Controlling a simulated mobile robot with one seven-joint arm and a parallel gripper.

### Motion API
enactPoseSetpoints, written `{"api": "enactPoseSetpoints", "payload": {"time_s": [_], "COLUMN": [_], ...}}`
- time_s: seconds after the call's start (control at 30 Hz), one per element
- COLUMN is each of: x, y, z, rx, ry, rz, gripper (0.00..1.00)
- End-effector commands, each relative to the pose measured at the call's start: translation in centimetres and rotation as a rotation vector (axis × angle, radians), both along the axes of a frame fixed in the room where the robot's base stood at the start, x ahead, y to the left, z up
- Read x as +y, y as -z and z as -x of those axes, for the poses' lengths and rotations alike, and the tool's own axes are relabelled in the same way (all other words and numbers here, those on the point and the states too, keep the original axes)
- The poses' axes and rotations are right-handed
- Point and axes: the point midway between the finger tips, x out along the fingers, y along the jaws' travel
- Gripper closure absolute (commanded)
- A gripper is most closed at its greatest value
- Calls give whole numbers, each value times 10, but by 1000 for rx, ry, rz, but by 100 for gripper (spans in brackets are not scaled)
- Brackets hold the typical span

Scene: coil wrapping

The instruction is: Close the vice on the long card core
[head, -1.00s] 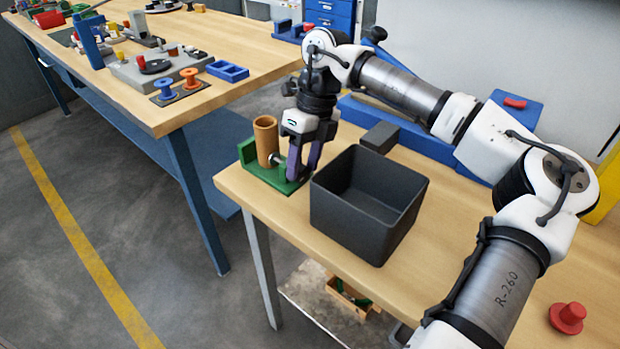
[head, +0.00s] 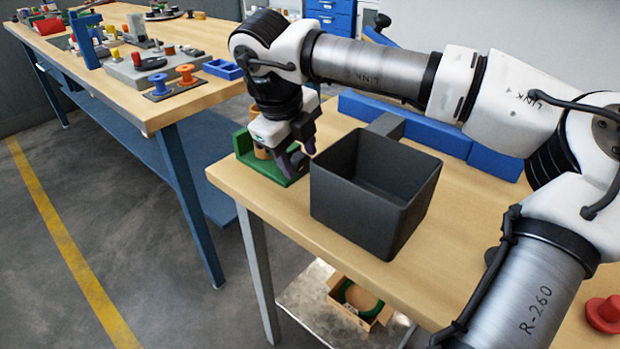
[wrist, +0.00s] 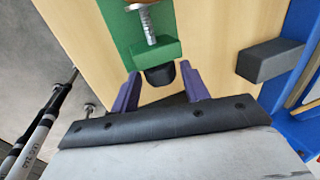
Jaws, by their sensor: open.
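The green vice (head: 290,177) stands at the left corner of the near bench. The tan card core (head: 262,153) is upright in it, mostly hidden behind my gripper (head: 294,163) in the head view. In the wrist view the vice (wrist: 124,32) shows at the top, with a silver screw (wrist: 148,26) running into a green block (wrist: 156,53). A black knob (wrist: 160,74) sits at the near side of that block. My gripper (wrist: 160,88) is open, with one purple finger on each side of the knob. Contact cannot be told. Only a sliver of the core (wrist: 139,3) shows there.
A dark open bin (head: 337,205) stands close to the right of the vice. A grey block (head: 387,125) and a long blue piece (head: 440,137) lie behind it. A red knob-shaped piece (head: 605,313) is at the far right. A cluttered second bench (head: 190,103) is at left.

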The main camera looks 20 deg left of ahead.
Motion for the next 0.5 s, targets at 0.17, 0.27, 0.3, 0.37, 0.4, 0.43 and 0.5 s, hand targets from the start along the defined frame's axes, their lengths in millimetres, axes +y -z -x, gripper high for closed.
{"api": "enactPoseSetpoints", "payload": {"time_s": [0.17, 0.27, 0.3, 0.37, 0.4, 0.43, 0.5], "x": [0, 0, 0, 1, 1, 1, 3], "y": [-1, -1, 1, 5, 7, 7, 9], "z": [0, 0, 1, 2, 3, 3, 6], "rx": [-6, -9, -21, -55, -88, -114, -192], "ry": [1, 1, 0, -1, -1, -1, -5], "rz": [2, 3, 7, 20, 32, 42, 70], "gripper": [55, 55, 55, 55, 55, 55, 55]}}
